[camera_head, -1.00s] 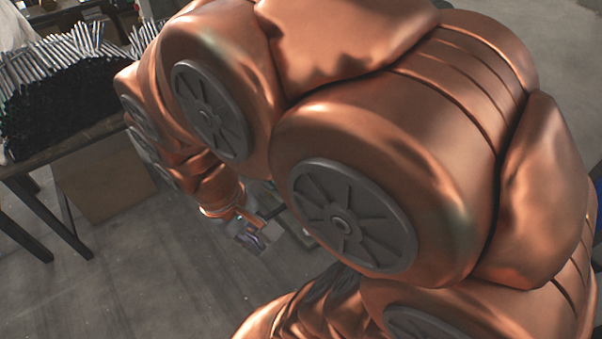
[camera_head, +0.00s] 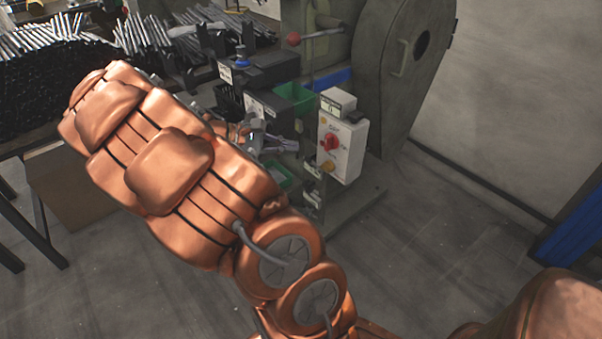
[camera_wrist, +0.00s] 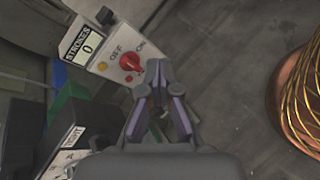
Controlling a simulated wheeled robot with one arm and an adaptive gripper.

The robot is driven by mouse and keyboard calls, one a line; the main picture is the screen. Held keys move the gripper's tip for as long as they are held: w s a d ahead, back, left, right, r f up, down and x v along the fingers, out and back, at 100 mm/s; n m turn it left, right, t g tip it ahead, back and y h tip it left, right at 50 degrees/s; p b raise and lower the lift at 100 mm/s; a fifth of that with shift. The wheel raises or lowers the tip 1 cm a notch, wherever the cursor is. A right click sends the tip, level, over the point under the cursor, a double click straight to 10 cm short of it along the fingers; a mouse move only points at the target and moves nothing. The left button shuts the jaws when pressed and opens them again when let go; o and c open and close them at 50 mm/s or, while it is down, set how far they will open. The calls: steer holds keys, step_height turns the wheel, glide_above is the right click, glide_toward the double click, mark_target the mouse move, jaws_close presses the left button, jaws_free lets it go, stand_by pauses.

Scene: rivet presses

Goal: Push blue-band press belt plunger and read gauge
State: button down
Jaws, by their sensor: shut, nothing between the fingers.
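A large grey-green press (camera_head: 385,75) stands at the back right with a blue band (camera_head: 332,79) across its lower front. A white control box (camera_head: 349,150) with a red knob (camera_head: 331,141) is mounted on it; the box (camera_wrist: 111,66) and knob (camera_wrist: 130,62) also show in the wrist view. The knob is marked OFF and ON. A counter (camera_wrist: 86,47) labelled STROKES reads 0. My gripper (camera_head: 296,146) is shut and empty, just left of the box; in the wrist view its tips (camera_wrist: 160,66) appear beside the knob. I cannot identify the belt plunger or a gauge.
Green bins (camera_head: 295,98) sit by the press. A red ball-ended lever (camera_head: 293,39) projects from the press. Open floor (camera_head: 440,250) lies at the right.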

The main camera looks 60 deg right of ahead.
mark_target(306, 159)
steer(key=w+d+f+n+t+h+b, duration=0.1)
steer(key=w+d+f+n+h+b, duration=0.1)
steer(key=f, duration=0.8)
steer(key=w+d+f+n+t+h+b, duration=0.1)
steer(key=w+d+f+n+h+b, duration=0.1)
steer(key=w+d+f+n+b, duration=0.3)
steer(key=w+d+f+n+t+h+b, duration=0.1)
steer(key=w+d+f+n+h+b, duration=0.2)
steer(key=f, duration=1.1)
steer(key=w+d+n+b, duration=0.1)
steer(key=w+b, duration=0.2)
steer(key=w, duration=0.3)
steer(key=shift+w+f, duration=0.25)
steer(key=shift+f, duration=0.05)
steer(key=shift+d, duration=0.1)
steer(key=b+x, duration=0.1)
steer(key=x, duration=0.3)
steer(key=b+x, duration=0.1)
steer(key=x, duration=0.3)
steer(key=b+x, duration=0.2)
steer(key=x, duration=0.2)
steer(key=shift+w+d+f, duration=0.1)
steer(key=shift+f, duration=0.15)
steer(key=shift+x, duration=0.85)
steer(key=shift+r, duration=0.1)
steer(key=shift+w+d+n+t, duration=0.1)
steer(key=shift+n+t, duration=0.2)
steer(key=shift+t, duration=0.1)
